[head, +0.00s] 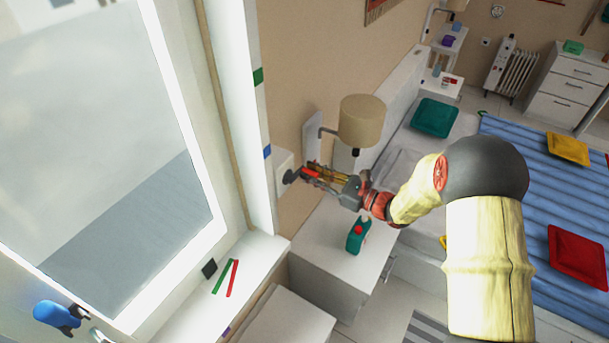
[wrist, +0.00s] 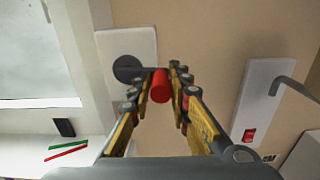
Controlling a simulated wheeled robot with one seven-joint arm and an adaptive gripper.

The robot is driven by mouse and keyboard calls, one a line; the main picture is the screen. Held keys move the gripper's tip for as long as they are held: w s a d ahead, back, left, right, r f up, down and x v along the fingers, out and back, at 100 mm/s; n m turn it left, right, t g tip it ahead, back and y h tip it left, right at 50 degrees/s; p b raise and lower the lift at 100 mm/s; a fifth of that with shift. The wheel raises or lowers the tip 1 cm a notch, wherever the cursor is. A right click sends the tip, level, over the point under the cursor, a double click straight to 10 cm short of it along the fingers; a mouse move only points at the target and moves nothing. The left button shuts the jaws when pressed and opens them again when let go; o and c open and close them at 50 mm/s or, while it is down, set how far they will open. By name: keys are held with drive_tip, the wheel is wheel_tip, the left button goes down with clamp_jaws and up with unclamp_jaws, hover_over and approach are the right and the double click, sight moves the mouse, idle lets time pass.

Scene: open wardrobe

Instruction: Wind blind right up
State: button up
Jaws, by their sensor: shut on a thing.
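A crank on the wall has a dark round hub (wrist: 127,68) on a white plate (wrist: 112,45) and a red handle (wrist: 161,88) on its arm. My gripper (head: 308,174) has its yellow and dark fingers around the red handle, one on each side, and is shut on it. In the wrist view, the handle is to the right of the hub. The window (head: 95,150) is at the left of the head view. I cannot make out the blind's lower edge. A green mark (head: 258,76) and a blue mark (head: 267,151) are on the white frame edge.
A beige lamp (head: 362,121) is on the wall close beside my gripper. A white bedside cabinet (head: 335,255) below bears a teal object (head: 354,237). Green and red sticks (head: 233,278) lie on the sill (head: 245,258). The bed (head: 510,140) is at the right.

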drive_tip(key=shift+r, duration=0.6)
drive_tip(key=shift+s+a+r+p, duration=0.15)
drive_tip(key=shift+s+r+p, duration=0.05)
drive_tip(key=shift+r+p, duration=0.55)
drive_tip(key=shift+s, duration=0.1)
drive_tip(key=shift+o, duration=0.6)
drive_tip(key=shift+s+a+r+p, duration=0.35)
drive_tip(key=shift+s+r, duration=0.1)
drive_tip(key=shift+r, duration=0.1)
drive_tip(key=shift+s+a+r, duration=0.1)
drive_tip(key=shift+s, duration=0.05)
drive_tip(key=shift+c, duration=0.3)
